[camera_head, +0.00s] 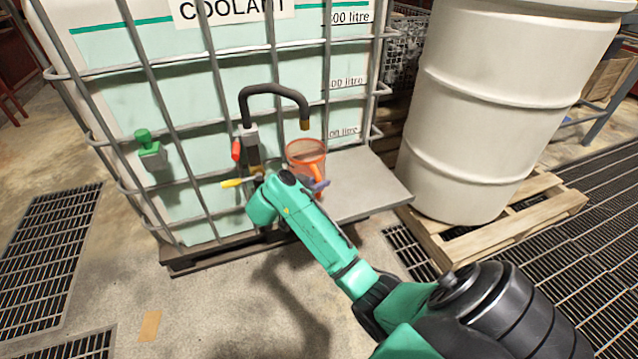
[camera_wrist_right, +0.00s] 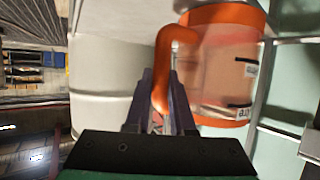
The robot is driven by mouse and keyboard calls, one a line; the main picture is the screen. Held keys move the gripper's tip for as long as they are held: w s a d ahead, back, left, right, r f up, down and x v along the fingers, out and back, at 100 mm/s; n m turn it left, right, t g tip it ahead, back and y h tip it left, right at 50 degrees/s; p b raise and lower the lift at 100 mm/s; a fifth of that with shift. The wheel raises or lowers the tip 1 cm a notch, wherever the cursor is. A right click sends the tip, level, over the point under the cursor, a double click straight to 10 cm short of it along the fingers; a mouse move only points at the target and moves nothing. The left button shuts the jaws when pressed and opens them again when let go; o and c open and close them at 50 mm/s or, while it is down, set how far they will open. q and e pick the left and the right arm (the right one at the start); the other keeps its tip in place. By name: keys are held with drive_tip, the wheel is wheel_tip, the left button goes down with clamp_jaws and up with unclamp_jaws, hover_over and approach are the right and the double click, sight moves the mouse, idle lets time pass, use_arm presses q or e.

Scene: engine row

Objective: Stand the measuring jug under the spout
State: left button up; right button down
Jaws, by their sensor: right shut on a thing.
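The measuring jug (camera_head: 306,152), see-through with an orange rim and handle, is upright at the grey shelf in front of the coolant tank. The spout (camera_head: 304,124) is the brass-coloured end of a black bent hose, and in the head view it appears just above the jug's rim. My right gripper (camera_head: 318,186) is shut on the jug's orange handle; the right wrist view shows the handle between the two fingers (camera_wrist_right: 163,108) and the jug (camera_wrist_right: 225,70) beside them. Whether the jug's base touches the shelf is hidden. My left gripper is out of view.
The grey shelf (camera_head: 375,185) is bare to the right of the jug. Red and yellow valve handles (camera_head: 240,182) are left of my wrist. The caged coolant tank (camera_head: 195,110) stands behind. A big cream drum (camera_head: 480,110) on a pallet stands right.

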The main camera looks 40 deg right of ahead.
drive_tip(key=c, duration=1.2)
unclamp_jaws()
drive_tip(key=shift+f, duration=0.1)
drive_tip(key=o, duration=0.4)
drive_tip(key=shift+o, duration=0.2)
